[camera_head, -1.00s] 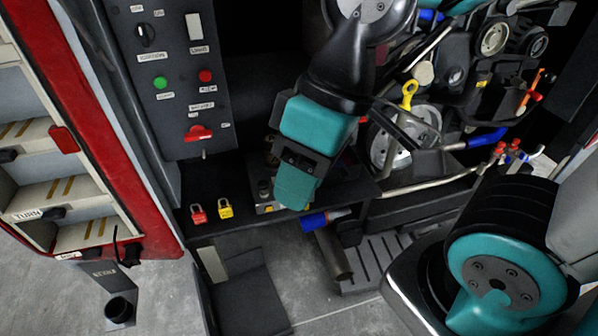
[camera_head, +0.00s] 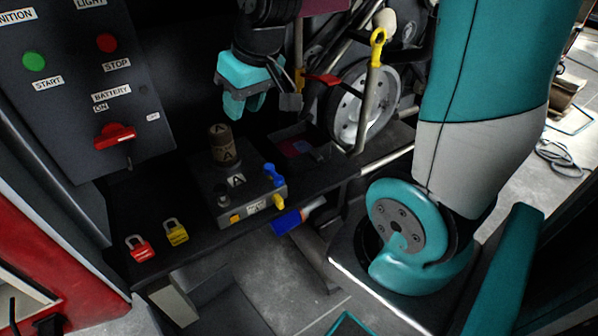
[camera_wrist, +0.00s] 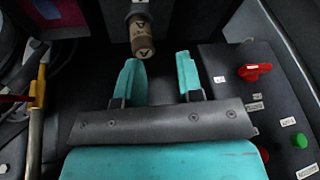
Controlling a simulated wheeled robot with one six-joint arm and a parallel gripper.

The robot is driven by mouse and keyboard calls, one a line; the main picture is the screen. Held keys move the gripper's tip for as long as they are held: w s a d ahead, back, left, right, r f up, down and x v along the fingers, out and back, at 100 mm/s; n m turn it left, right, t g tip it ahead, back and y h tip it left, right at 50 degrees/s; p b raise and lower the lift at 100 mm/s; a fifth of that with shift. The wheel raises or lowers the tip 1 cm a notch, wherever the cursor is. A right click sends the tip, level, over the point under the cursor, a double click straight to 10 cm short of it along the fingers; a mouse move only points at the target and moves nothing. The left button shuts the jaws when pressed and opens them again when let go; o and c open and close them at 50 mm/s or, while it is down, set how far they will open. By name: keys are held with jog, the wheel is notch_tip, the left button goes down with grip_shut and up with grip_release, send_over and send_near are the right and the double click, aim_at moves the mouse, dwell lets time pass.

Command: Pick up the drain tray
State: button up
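I cannot clearly pick out a drain tray in either current view. My gripper (camera_head: 243,108) hangs above the back of the dark shelf (camera_head: 120,200), behind the block with the brown cylinder. In the wrist view my gripper (camera_wrist: 158,76) has its two teal fingers well apart, with nothing between them. The brown cylinder marked A (camera_head: 222,145) stands upright on the dark block (camera_head: 215,190). In the wrist view the cylinder (camera_wrist: 141,38) is beyond the fingertips, apart from them.
Red (camera_head: 140,248) and yellow (camera_head: 176,232) padlocks lie on the shelf's left. A switch panel (camera_head: 80,90) rises at left. A pulley wheel (camera_head: 350,110) and pipes crowd the right of my gripper. A blue-ended cylinder (camera_head: 287,222) juts from the shelf's front. Grey floor (camera_head: 265,275) shows below.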

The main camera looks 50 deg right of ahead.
aim_at(279, 150)
jog(key=w+d+f+m+h+b, duration=0.3)
jog(key=d+f+b, duration=0.2)
jog(key=d+f, duration=0.65)
jog(key=shift+t, duration=0.4)
jog(key=shift+d+b+x, duration=0.15)
jog(key=shift+d+x, duration=0.1)
jog(key=shift+x, duration=2.35)
jog(key=shift+d+b+x, duration=0.2)
jog(key=shift+d+x, duration=0.05)
jog(key=shift+x, duration=2.35)
jog(key=shift+d+b+x, duration=0.15)
jog(key=shift+d+x, duration=0.1)
jog(key=shift+x, duration=2.4)
jog(key=shift+s, duration=0.15)
jog(key=shift+c, duration=0.5)
grip_shut()
jog(key=shift+r, duration=0.1)
